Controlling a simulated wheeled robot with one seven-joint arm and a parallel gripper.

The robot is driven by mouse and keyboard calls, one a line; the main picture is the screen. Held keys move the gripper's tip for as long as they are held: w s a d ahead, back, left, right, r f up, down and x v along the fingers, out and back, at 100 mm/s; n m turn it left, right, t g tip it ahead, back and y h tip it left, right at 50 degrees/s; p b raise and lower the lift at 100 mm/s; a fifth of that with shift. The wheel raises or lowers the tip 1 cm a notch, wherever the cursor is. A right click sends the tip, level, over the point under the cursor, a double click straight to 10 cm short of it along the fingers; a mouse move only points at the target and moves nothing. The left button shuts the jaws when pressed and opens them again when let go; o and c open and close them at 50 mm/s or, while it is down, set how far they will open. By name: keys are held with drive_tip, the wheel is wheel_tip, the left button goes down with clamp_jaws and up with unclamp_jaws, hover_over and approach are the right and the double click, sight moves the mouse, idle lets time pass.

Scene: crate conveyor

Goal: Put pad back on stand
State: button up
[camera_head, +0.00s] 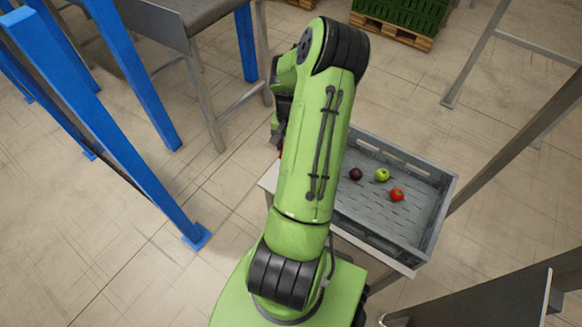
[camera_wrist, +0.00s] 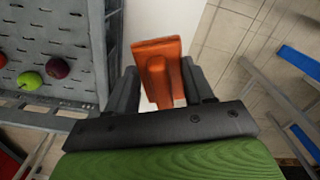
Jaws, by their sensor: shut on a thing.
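My gripper (camera_wrist: 160,85) is in the wrist view with its two dark fingers on either side of an orange object (camera_wrist: 157,48), which I take to be the pad. It is shut on this object's narrow middle part. The orange object has a wide flat top edge and sits over or just above a white surface (camera_wrist: 185,17); I cannot tell whether it touches it. No separate stand can be made out. In the head view my arm hides the gripper, and only a small red bit (camera_head: 281,154) shows beside the arm.
Blue posts (camera_head: 140,75) and a conveyor (camera_head: 190,15) stand left. Open floor lies between.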

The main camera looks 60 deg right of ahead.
wheel_tip(320, 180, down, 10)
drive_tip(key=b, duration=0.3)
drive_tip(key=shift+s+f, duration=0.1)
drive_tip(key=o, duration=1)
